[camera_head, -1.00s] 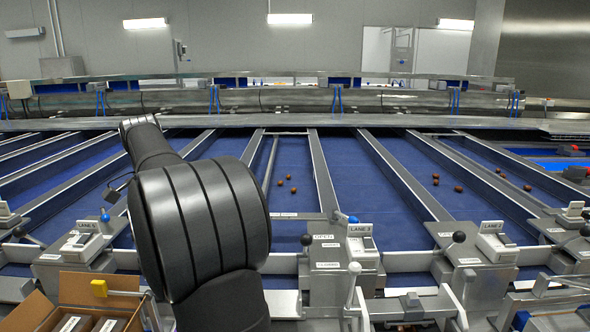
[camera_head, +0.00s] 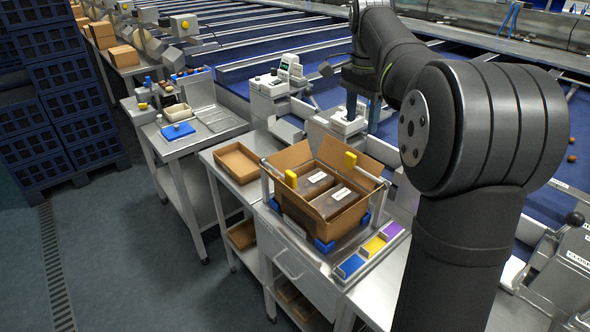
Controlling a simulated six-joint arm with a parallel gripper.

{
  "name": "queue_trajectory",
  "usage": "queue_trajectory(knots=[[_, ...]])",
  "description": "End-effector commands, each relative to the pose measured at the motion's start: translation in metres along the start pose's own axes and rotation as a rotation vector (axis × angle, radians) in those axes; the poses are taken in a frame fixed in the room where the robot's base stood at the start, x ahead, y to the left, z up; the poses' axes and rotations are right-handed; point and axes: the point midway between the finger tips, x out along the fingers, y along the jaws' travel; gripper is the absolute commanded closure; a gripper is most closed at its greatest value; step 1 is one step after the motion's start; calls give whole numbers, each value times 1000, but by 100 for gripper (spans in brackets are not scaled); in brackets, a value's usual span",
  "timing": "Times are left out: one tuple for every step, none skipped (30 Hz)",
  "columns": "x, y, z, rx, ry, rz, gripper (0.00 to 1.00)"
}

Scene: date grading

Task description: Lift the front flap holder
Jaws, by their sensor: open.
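An open cardboard box (camera_head: 298,151) sits in a metal frame with blue corner pieces on a steel stand. I cannot tell for certain which is the front one. Two dark packs with white labels lie in the box. My gripper (camera_head: 362,112) points down, open, above and beyond the box, apart from both holders. Its fingers are small in view and it appears empty.
A strip with blue, yellow and purple blocks (camera_head: 374,245) lies right of the box. An empty cardboard tray (camera_head: 238,164) is to its left. A side table (camera_head: 196,137) holds a blue item. Dark blue crates (camera_head: 62,100) are stacked at left. The floor between is clear.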

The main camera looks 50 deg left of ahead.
Motion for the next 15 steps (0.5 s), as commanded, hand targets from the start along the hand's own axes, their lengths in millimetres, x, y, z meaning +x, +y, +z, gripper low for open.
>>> queue_trajectory(knots=[[-3,-21,27,-40,-1,-8,45],[-5,-31,40,-55,-2,-12,45],[-8,-42,57,-76,-4,-19,45],[-10,-50,70,-90,-6,-23,45],[-11,-56,81,-102,-8,-25,45],[-13,-64,94,-118,-10,-29,45],[-14,-69,104,-127,-11,-31,45],[-15,-73,112,-135,-12,-33,45],[-16,-77,121,-144,-13,-35,45],[-17,-79,126,-150,-14,-36,45],[-18,-81,130,-155,-14,-37,45],[-18,-83,134,-158,-15,-39,45],[-18,-84,136,-159,-16,-39,45],[-17,-84,137,-160,-16,-39,45],[-15,-85,138,-161,-16,-39,45]])
